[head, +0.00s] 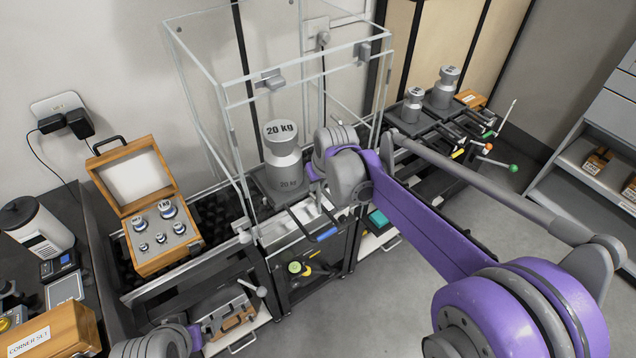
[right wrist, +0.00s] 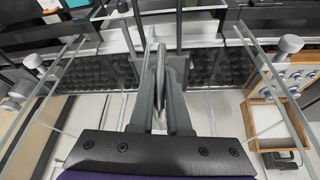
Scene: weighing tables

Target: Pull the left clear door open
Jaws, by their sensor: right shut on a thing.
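The clear enclosure (head: 232,105) stands around a grey weight marked 20 kg (head: 283,160). The left clear door (head: 207,137) is its tall left side panel, with a pale knob (head: 245,237) at the lower front. In the right wrist view this panel (right wrist: 268,75) slants at the right, with a knob (right wrist: 289,44). My right gripper (head: 322,198) is low at the enclosure's front, right of the weight and apart from that knob. In the wrist view its fingers (right wrist: 161,85) are shut on a narrow grey metal piece (right wrist: 160,62); I cannot tell what it belongs to.
An open wooden weight case (head: 157,255) stands left of the enclosure. Another clear panel (right wrist: 42,98) is at the left of the wrist view. A dark handle with a blue part (head: 326,235) juts out in front. Smaller scales with weights (head: 412,106) stand at right.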

